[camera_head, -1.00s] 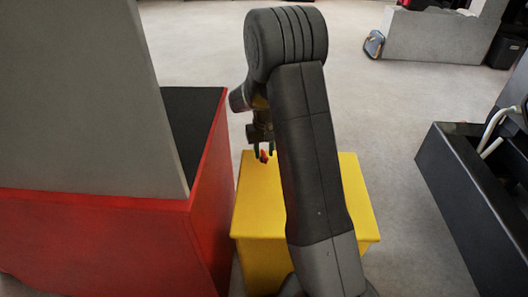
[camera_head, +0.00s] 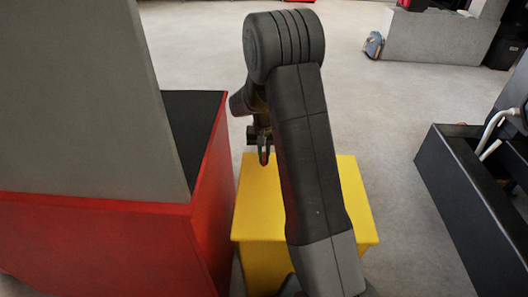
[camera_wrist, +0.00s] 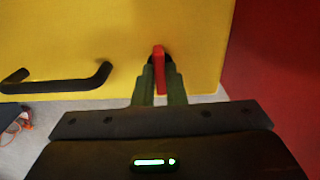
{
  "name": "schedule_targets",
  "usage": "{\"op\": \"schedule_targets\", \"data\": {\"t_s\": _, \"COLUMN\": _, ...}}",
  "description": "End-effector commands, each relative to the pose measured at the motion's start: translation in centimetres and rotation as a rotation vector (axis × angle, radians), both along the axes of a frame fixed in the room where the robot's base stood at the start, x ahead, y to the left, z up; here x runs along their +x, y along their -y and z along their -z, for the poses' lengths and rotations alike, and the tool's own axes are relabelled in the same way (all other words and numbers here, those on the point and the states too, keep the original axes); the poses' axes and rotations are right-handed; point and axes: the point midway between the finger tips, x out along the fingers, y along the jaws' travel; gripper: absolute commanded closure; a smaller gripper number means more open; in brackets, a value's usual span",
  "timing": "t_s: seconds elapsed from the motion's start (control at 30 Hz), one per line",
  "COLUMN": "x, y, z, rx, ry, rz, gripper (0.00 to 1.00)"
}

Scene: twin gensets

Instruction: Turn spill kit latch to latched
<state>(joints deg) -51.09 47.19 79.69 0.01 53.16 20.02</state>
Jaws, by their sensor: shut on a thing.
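The spill kit is a yellow box (camera_head: 358,205) standing on the floor, partly hidden behind my arm in the head view. Its yellow face (camera_wrist: 120,35) fills much of the wrist view. The latch is a small red handle (camera_wrist: 159,58) on a dark mount near the lower right of that face, and it stands upright in the picture. My gripper (camera_wrist: 159,75) is shut on the red latch, with a finger on either side.
A black bar handle (camera_wrist: 55,78) is on the yellow face, left of the latch. A red cabinet (camera_head: 215,190) with a grey block on it stands close on the left. A black open bin (camera_head: 450,195) is at right. Open floor lies beyond the box.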

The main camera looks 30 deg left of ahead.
Motion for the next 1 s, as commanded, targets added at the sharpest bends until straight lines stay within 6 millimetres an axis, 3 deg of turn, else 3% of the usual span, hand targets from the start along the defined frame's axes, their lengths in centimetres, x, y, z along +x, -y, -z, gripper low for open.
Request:
{"op": "schedule_targets", "data": {"t_s": 0.4, "x": 0.1, "y": 0.0, "z": -0.1, "rx": 0.002, "ry": 0.001, "rz": 0.055, "gripper": 1.00}}
{"op": "schedule_targets", "data": {"t_s": 0.43, "x": 0.1, "y": 0.0, "z": -0.1, "rx": 0.002, "ry": 0.001, "rz": 0.055, "gripper": 0.87}}
{"op": "schedule_targets", "data": {"t_s": 0.53, "x": 0.1, "y": 0.0, "z": -0.1, "rx": 0.002, "ry": 0.001, "rz": 0.055, "gripper": 0.68}}
{"op": "schedule_targets", "data": {"t_s": 0.83, "x": 0.0, "y": 0.0, "z": -0.2, "rx": 0.001, "ry": 0.002, "rz": 0.054, "gripper": 0.67}}
{"op": "schedule_targets", "data": {"t_s": 1.0, "x": 0.1, "y": -0.1, "z": -1.9, "rx": 0.003, "ry": 0.003, "rz": 0.054, "gripper": 0.67}}
